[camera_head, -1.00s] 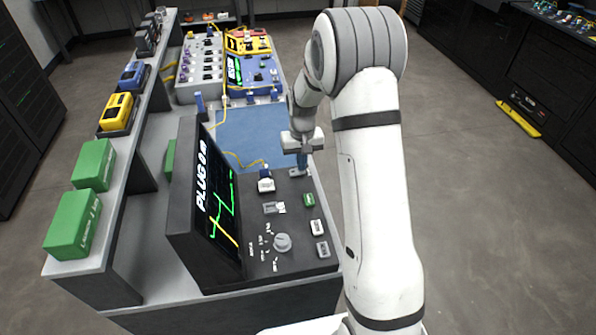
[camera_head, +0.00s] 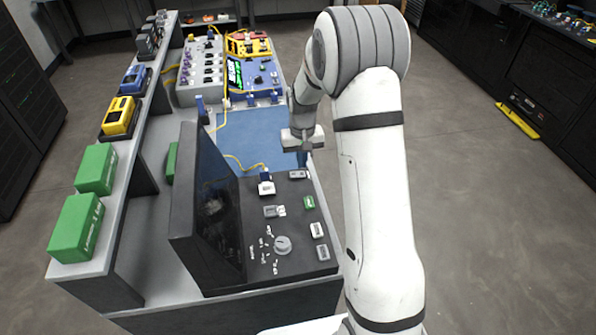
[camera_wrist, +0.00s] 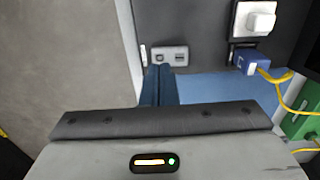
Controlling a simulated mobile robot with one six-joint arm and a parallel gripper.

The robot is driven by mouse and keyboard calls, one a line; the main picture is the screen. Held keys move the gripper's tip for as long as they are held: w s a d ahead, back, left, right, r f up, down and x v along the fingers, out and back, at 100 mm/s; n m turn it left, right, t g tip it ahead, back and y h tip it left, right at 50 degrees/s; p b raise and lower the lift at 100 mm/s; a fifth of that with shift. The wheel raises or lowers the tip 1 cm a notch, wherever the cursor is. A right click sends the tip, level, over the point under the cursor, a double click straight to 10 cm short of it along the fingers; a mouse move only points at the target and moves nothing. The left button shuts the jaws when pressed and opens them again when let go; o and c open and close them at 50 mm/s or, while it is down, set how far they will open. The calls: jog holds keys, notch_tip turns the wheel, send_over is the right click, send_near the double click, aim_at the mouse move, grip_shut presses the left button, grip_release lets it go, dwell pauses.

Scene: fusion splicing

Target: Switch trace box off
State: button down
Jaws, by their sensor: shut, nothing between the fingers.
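The trace box is the black console (camera_head: 207,225) with a tilted screen at the front of the bench. Its screen (camera_head: 215,200) is dark. A small grey rocker switch (camera_head: 298,174) sits at the far right corner of its panel, and it also shows in the wrist view (camera_wrist: 170,57). My gripper (camera_head: 302,160) is shut and empty, its blue fingers pointing down just behind the switch. In the wrist view the fingertips (camera_wrist: 158,70) are close to the switch's near edge; I cannot tell if they touch.
A blue connector with a yellow cable (camera_wrist: 252,63) plugs in beside the switch. A knob (camera_head: 282,244) and several buttons are on the panel. A blue mat (camera_head: 250,130) lies behind. A shelf with green boxes (camera_head: 76,228) runs along the left.

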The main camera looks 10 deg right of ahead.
aim_at(302, 174)
notch_tip(302, 174, up, 4)
jog(key=shift+r+p, duration=0.1)
jog(key=shift+p, duration=0.9)
jog(key=s+r+t, duration=0.2)
jog(key=s+r, duration=1.1)
jog(key=r, duration=0.1)
jog(key=s+r+t, duration=0.1)
jog(key=s+r, duration=0.2)
jog(key=s, duration=1.3)
jog(key=shift+d, duration=0.2)
